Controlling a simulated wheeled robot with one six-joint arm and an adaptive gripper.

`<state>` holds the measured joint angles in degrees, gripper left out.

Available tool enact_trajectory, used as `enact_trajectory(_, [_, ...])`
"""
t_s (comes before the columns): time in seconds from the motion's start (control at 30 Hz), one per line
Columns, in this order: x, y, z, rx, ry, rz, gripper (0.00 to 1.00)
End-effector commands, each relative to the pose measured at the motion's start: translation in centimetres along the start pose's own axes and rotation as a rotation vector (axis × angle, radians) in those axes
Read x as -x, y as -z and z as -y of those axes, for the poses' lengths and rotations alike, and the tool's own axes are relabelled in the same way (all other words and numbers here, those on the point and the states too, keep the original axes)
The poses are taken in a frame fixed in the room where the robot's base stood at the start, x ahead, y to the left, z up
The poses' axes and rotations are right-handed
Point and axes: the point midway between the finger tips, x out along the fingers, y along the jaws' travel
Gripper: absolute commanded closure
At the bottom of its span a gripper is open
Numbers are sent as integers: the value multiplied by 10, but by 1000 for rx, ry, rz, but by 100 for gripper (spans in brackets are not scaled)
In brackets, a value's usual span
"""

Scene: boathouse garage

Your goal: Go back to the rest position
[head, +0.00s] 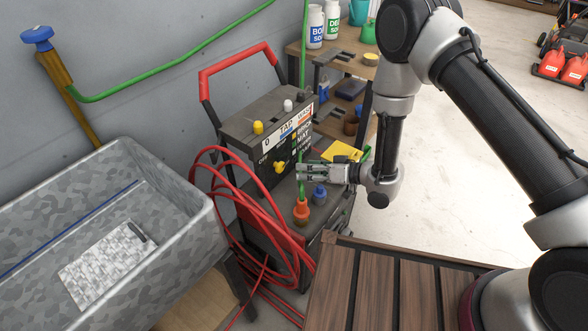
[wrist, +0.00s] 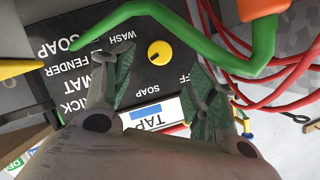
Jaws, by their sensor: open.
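My gripper (head: 300,173) is in front of the dark control panel (head: 270,179) of a wheeled machine with a red handle. Its fingers are spread and hold nothing. A yellow knob (head: 280,167) is on the panel, just left of the fingertips in the head view. In the wrist view, my gripper (wrist: 165,80) has one finger on each side, and the yellow knob (wrist: 160,53) shows between and beyond them, apparently clear of both. Panel words such as SOAP, FENDER, MAT and WASH appear upside down there.
An orange nozzle (head: 301,210) and a blue one (head: 319,195) stand just below my gripper. Red hose (head: 226,200) coils left of the machine, beside a grey trough (head: 180,195). A slatted wooden top (head: 385,290) is in front. Open floor (head: 445,140) lies right.

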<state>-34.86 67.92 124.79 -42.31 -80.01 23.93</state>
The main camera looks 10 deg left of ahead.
Motion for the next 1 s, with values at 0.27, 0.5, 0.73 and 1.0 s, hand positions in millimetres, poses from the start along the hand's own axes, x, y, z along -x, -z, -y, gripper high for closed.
enact_trajectory(0.27, [25, 0, 0, 0, 1, 0, 43])
enact_trajectory(0.5, [25, 0, 0, 1, 1, 0, 43])
enact_trajectory(0.73, [25, 1, 0, 2, -1, 0, 43])
enact_trajectory(1.0, [67, 87, -36, 114, -208, 42, 43])
